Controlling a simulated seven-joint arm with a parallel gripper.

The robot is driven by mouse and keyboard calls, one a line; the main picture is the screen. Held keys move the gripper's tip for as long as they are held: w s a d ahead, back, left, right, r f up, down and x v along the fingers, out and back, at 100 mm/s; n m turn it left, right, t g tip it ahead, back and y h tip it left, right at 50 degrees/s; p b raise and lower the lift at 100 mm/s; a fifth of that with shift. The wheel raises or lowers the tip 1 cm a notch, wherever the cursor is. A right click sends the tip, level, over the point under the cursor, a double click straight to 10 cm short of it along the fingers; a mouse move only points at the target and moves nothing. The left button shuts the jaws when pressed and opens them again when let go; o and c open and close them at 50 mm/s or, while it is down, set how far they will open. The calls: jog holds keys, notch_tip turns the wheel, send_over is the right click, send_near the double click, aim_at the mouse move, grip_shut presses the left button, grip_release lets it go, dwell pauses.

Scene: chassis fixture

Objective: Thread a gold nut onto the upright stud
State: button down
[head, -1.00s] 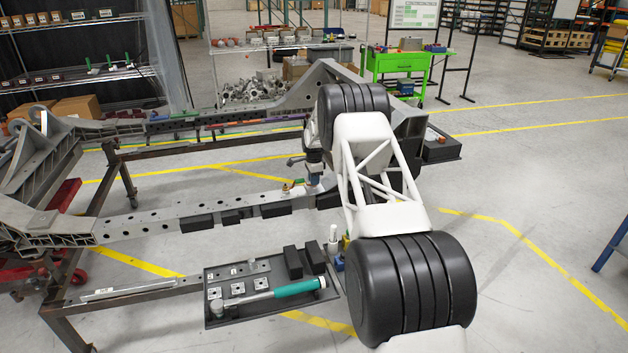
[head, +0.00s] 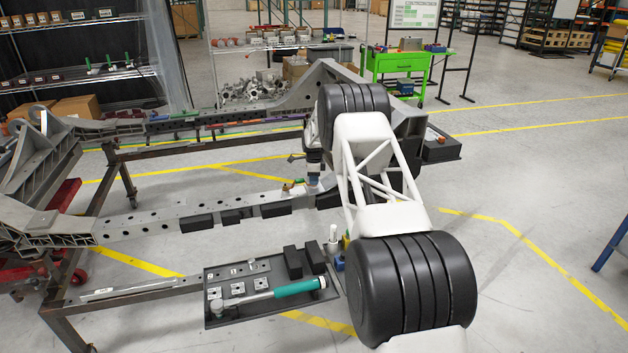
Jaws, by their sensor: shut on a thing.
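My gripper (head: 315,181) is at the near chassis rail, low beside the rail's top face, partly hidden behind my own arm. It is shut on the gold nut, but the nut is too small and too covered to make out here. I cannot pick out the upright stud; the gripper and arm cover that part of the rail.
The near rail (head: 150,218) runs left from the gripper, with black blocks (head: 275,210) along its side. A dark tray (head: 215,317) in front holds square plates and a teal-handled tool (head: 297,288). The far rail (head: 180,125) lies behind. Open floor is at the right.

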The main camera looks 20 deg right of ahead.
jog(key=shift+a+f+m, duration=0.1)
jog(key=shift+a+m, duration=0.15)
jog(key=shift+m, duration=0.65)
jog(key=c, duration=1.1)
grip_release()
jog(key=shift+a, duration=0.1)
jog(key=shift+o, duration=0.7)
jog(key=shift+f, duration=0.2)
notch_tip(320, 180, up, 10)
jog(key=shift+d+f, duration=0.25)
